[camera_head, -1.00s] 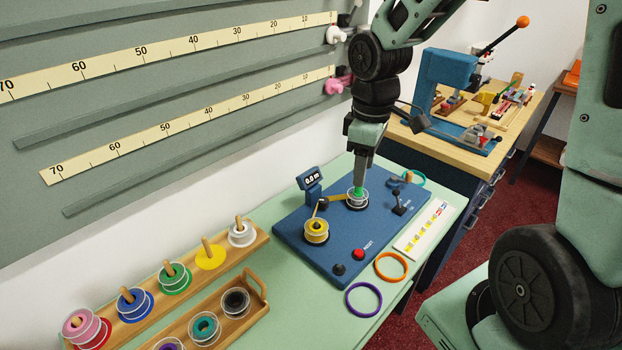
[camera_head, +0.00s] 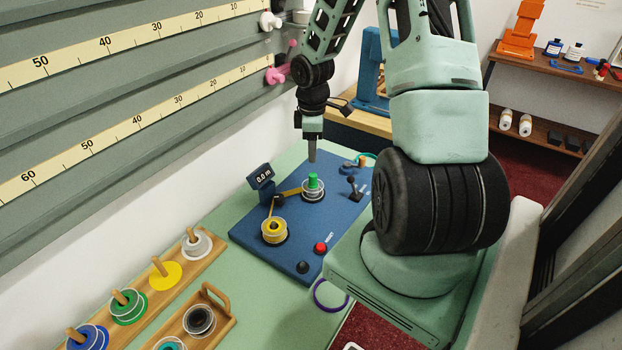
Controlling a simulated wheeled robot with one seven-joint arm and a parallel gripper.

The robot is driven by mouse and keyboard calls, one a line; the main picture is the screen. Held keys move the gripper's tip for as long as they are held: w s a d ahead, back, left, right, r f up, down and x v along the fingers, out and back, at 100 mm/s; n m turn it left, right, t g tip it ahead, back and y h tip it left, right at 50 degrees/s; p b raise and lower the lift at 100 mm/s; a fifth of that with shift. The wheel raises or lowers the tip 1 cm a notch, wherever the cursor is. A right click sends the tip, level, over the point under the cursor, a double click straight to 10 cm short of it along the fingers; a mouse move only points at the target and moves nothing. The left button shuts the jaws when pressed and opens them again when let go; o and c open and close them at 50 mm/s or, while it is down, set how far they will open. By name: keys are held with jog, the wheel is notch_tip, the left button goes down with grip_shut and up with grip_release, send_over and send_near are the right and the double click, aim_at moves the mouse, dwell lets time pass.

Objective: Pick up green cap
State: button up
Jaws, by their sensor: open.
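The green cap (camera_head: 313,181) stands upright on the clear spool (camera_head: 313,194) at the back of the blue winding board (camera_head: 270,247). My gripper (camera_head: 312,158) is just above the cap, pointing down, with its fingertips seen edge-on. It is open, and a small gap shows between it and the cap. Nothing shows in its grip.
A yellow spool (camera_head: 274,230) and a small counter display (camera_head: 260,177) are on the board's left, with a yellow tape running to the clear spool. A black lever (camera_head: 355,189) stands at right. Wooden spool racks (camera_head: 208,258) are at lower left.

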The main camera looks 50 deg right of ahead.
send_over(313, 175)
jog(key=f, duration=0.4)
jog(key=shift+w+d+f, duration=0.25)
jog(key=shift+w+f, duration=0.05)
jog(key=shift+w, duration=0.05)
jog(key=shift+s+a+f+p, duration=0.15)
jog(key=shift+f+p, duration=0.2)
jog(key=shift+f, duration=0.95)
jog(key=shift+s+f+p, duration=0.15)
jog(key=shift+f+p, duration=0.2)
jog(key=shift+f, duration=0.95)
jog(key=shift+c, duration=0.2)
jog(key=c, duration=1)
